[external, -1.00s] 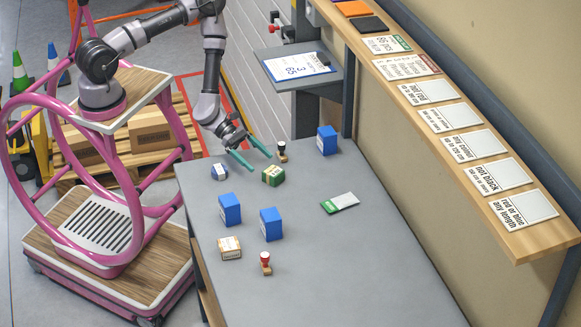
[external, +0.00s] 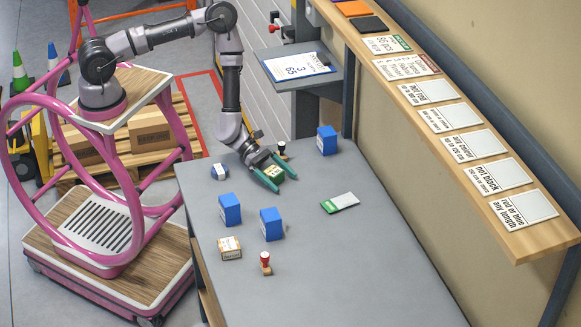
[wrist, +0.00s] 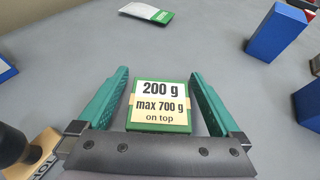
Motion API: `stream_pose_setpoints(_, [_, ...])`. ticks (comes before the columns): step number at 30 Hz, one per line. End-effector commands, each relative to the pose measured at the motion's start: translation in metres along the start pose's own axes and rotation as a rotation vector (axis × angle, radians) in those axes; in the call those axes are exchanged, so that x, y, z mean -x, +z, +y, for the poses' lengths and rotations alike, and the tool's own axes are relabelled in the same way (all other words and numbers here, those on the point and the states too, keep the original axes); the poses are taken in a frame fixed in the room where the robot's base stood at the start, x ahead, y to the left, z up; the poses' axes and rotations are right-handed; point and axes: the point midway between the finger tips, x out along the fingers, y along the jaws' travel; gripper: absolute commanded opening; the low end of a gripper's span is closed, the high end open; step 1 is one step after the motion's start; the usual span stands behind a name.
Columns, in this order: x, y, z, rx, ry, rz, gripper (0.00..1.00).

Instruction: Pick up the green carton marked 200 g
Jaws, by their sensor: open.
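The green carton (wrist: 159,127) lies between the two green fingers of my gripper (wrist: 160,100) in the wrist view. Its top label reads "200 g, max 700 g on top". The fingers stand on either side of it, with a visible gap at each side. In the external view my gripper (external: 282,180) is low over the table, around the carton (external: 273,172), which is mostly hidden by the fingers.
On the grey table (external: 330,260) several blue boxes (external: 271,224) stand nearby. A dark stamp (wrist: 15,147) is close to my gripper.

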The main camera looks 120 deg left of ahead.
Motion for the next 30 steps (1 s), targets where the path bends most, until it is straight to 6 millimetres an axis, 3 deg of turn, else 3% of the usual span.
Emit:
stream_pose_setpoints(2, [0.0, 0.0, 0.0, 0.0, 0.0, 0.0, 1.0])
stream_pose_setpoints(10, [0.001, 0.0, 0.0, 0.0, 0.0, 0.0, 0.01])
stream_pose_setpoints(20, [0.004, 0.009, 0.001, 0.0, 0.001, -0.002, 0.0])
stream_pose_setpoints(30, [0.029, 0.069, 0.001, -0.001, 0.002, -0.002, 0.0])
